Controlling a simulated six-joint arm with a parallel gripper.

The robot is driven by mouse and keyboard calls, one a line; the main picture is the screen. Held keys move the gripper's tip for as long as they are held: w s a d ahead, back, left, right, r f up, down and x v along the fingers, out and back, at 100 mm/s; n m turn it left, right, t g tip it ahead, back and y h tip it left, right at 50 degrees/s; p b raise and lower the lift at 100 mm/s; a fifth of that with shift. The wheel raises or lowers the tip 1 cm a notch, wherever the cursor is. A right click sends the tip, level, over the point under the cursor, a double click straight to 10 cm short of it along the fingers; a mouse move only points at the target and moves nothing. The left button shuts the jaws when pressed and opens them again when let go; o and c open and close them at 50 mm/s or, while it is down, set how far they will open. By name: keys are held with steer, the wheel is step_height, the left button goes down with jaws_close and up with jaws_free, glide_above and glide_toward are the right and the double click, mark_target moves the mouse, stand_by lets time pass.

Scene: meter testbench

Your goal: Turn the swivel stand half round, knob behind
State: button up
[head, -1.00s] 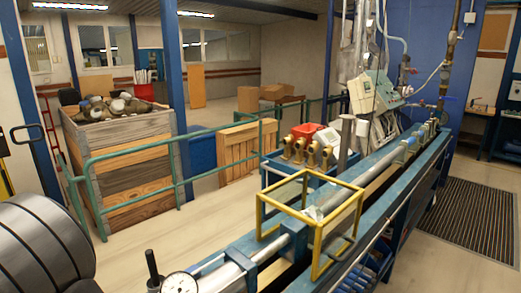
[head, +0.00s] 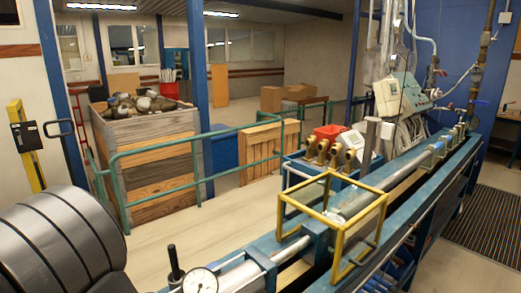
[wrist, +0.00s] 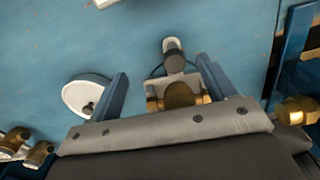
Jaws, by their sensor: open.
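In the wrist view, my gripper (wrist: 165,82) is open, its two blue fingers reaching out from a grey bar. A brass and grey piece (wrist: 180,95) lies between the fingers, nearer the right one; I cannot tell whether they touch. A dark grey round knob (wrist: 174,62) on a pale stem shows just beyond it. This may be the swivel stand, but I cannot tell for sure. A white disc (wrist: 85,98) with a small dark knob lies by the left finger. In the head view my gripper does not show.
In the head view a yellow frame (head: 345,230) stands over the blue bench, with a dial gauge (head: 200,281) and a black upright handle (head: 175,265) at its near end. Several brass fittings (head: 322,152) stand in a blue tray behind. A brass part (wrist: 297,110) shows at the right in the wrist view.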

steer(key=shift+r, duration=2.3)
steer(key=r, duration=0.1)
steer(key=w+d+r, duration=0.1)
steer(key=shift+d+r, duration=0.15)
steer(key=shift+r, duration=0.15)
steer(key=shift+f, duration=2.9)
steer(key=shift+f, duration=0.4)
steer(key=shift+f, duration=0.7)
steer(key=c, duration=0.4)
